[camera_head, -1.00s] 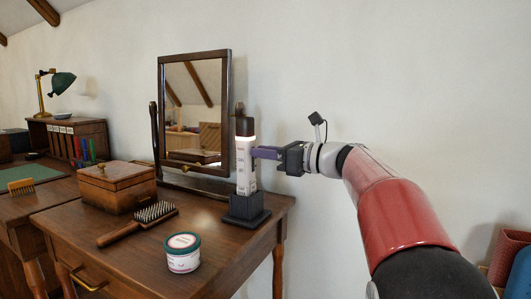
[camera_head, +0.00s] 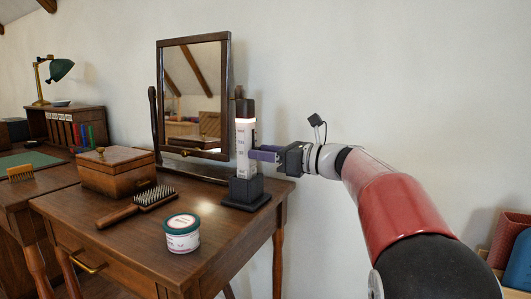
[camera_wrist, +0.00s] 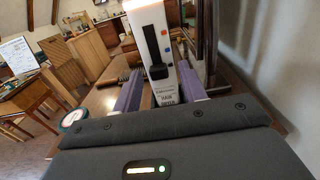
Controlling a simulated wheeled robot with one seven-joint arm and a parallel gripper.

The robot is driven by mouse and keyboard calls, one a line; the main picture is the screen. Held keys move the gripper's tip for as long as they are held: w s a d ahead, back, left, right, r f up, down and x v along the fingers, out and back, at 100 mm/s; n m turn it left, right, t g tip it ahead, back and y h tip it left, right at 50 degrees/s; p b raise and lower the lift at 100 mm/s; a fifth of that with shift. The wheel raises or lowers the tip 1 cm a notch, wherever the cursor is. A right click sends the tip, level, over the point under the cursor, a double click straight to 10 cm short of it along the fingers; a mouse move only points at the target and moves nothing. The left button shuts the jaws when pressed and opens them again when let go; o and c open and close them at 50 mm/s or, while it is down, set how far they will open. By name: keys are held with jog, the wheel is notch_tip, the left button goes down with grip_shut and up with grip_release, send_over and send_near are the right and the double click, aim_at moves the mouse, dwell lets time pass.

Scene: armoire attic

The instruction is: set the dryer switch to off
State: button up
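The hair dryer (camera_head: 244,150) is a tall white body with a dark top and a lit band, standing upright in a black stand (camera_head: 246,192) at the desk's right corner. In the wrist view the dryer (camera_wrist: 148,25) shows blue and red marks, a black switch (camera_wrist: 157,72) below them, and lettering under that. I cannot read which position the switch is in. My gripper (camera_head: 256,153) reaches in from the right at the dryer's middle height. Its purple fingers (camera_wrist: 160,92) are apart, one on each side of the dryer's lower face. Whether they touch it is unclear.
A tilting mirror (camera_head: 193,95) stands close behind the dryer. A wooden box (camera_head: 117,172), a hairbrush (camera_head: 140,205) and a green-lidded jar (camera_head: 182,233) sit on the desk (camera_head: 125,255).

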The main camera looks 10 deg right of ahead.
jog(key=shift+d, duration=0.1)
jog(key=v, duration=0.7)
jog(key=shift+s+d, duration=0.25)
jog(key=s+a+f+n+g+h+p, duration=0.25)
jog(key=s+f+n, duration=0.25)
jog(key=s, duration=0.3)
jog(key=s+a+f+n+g+h+p, duration=0.1)
jog(key=s+a+f+n+g+h, duration=0.15)
jog(key=s+f+n+h, duration=0.4)
jog(key=s+d+f+n+h+p, duration=0.1)
jog(key=s+d+f+n+h, duration=0.2)
jog(key=s+f+n, duration=0.2)
jog(key=s+d+f+n+h, duration=0.3)
jog(key=s+f+n, duration=0.2)
jog(key=s+n, duration=0.3)
jog(key=s, duration=0.3)
jog(key=shift+s+d+t+p, duration=0.2)
jog(key=shift+s+t+p, duration=0.1)
jog(key=shift+s+p, duration=0.1)
